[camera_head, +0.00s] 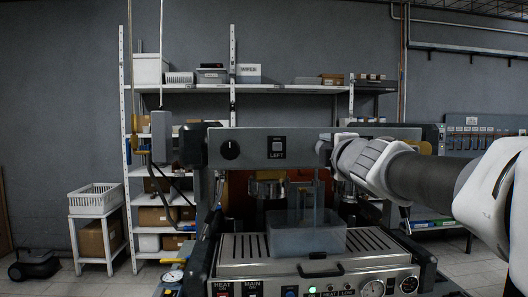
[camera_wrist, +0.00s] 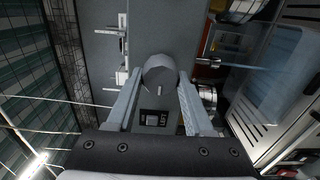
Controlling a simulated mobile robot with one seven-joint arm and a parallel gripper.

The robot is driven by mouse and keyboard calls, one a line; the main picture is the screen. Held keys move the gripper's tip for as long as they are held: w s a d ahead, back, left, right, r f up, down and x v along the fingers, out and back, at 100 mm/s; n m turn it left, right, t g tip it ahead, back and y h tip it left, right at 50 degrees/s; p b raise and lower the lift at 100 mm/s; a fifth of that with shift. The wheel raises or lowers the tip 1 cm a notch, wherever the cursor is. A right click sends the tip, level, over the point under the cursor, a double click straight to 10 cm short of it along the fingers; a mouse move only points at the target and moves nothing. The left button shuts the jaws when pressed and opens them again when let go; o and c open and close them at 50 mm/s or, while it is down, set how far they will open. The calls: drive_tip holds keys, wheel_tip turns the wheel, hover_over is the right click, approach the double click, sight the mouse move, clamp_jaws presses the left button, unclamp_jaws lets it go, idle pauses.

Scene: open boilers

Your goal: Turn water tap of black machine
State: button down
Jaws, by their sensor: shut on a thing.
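The black machine (camera_head: 300,133) stands in the middle of the head view, with a dark upper panel and a steel lower front. Its panel carries a round black knob (camera_head: 230,150) at the left and a switch marked LEFT (camera_head: 277,147). My gripper (camera_head: 324,148) reaches in from the right to the panel, right of the switch. In the wrist view its two fingers are shut around a round grey knob (camera_wrist: 160,70) with a pale mark on it. In the head view my gripper hides this knob. I cannot tell how far the knob is turned.
A translucent container (camera_head: 306,238) stands on the slotted steel tray below the panel. A black handle (camera_head: 320,270), gauges and switches sit on the lower front. White shelves (camera_head: 180,88) with boxes stand behind at the left. A crate (camera_head: 95,198) stands farther left.

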idle(0.5)
drive_tip(key=shift+c, duration=1.4)
unclamp_jaws()
drive_tip(key=s+p, duration=0.4)
drive_tip(key=s, duration=1.3)
drive_tip(key=shift+s+d, duration=0.2)
drive_tip(key=shift+d, duration=0.2)
